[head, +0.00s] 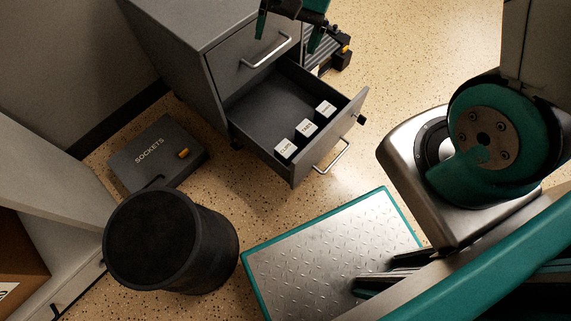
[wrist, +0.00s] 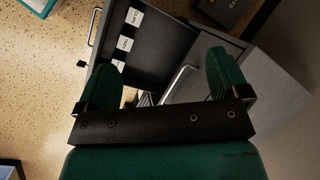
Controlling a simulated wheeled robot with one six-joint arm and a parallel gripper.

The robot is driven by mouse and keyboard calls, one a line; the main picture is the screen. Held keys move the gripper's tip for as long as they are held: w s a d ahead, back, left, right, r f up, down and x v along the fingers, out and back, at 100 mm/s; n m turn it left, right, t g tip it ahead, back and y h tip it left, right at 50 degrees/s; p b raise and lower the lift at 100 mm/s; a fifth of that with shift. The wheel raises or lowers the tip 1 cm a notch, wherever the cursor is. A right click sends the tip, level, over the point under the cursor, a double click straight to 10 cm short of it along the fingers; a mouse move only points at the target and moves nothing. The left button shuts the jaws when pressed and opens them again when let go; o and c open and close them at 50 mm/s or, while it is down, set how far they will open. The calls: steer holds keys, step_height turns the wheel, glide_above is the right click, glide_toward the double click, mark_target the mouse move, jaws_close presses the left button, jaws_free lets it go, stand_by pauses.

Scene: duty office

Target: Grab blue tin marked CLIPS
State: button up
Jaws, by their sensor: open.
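The container marked CLIPS (head: 285,149) stands in the open drawer (head: 262,109), nearest the front left corner in the head view. Its white label shows; its sides look dark and I cannot tell that they are blue. It also shows at the top of the wrist view (wrist: 134,17). My gripper (head: 288,43) is open and empty above the cabinet, at the top of the head view. In the wrist view its two green fingers (wrist: 162,66) are spread, with the drawer beyond them, and the CLIPS container lies up and left of them, apart from them.
A container marked TABS (head: 306,128) and a third with an unreadable label (head: 326,109) stand in line beside CLIPS. The grey cabinet (head: 190,45) has a closed upper drawer with a bar handle (head: 268,51). A SOCKETS case (head: 155,152) and black bin (head: 170,245) stand on the floor.

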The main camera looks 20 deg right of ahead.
mark_target(288, 146)
steer(key=w+d+f+m+b, duration=0.1)
steer(key=d+f+m+b, duration=0.3)
steer(key=f, duration=0.7)
steer(key=w+f+m+b, duration=0.1)
steer(key=f+b, duration=0.4)
steer(key=f, duration=0.6)
steer(key=w+d+f+m+b, duration=0.1)
steer(key=d+f+m+b, duration=0.3)
steer(key=f, duration=0.7)
steer(key=shift+n+g, duration=0.4)
steer(key=shift+n, duration=0.2)
steer(key=b+x, duration=0.2)
steer(key=x, duration=0.2)
steer(key=a+b+x, duration=0.1)
steer(key=b+x, duration=0.2)
steer(key=x, duration=0.1)
steer(key=b+x, duration=0.3)
steer(key=x, duration=0.1)
steer(key=shift+a+r, duration=0.3)
steer(key=shift+a, duration=0.05)
steer(key=b+x, duration=0.5)
steer(key=x, duration=0.1)
steer(key=shift+w+a+f, duration=0.15)
steer(key=shift+a, duration=0.05)
steer(key=c, duration=1.1)
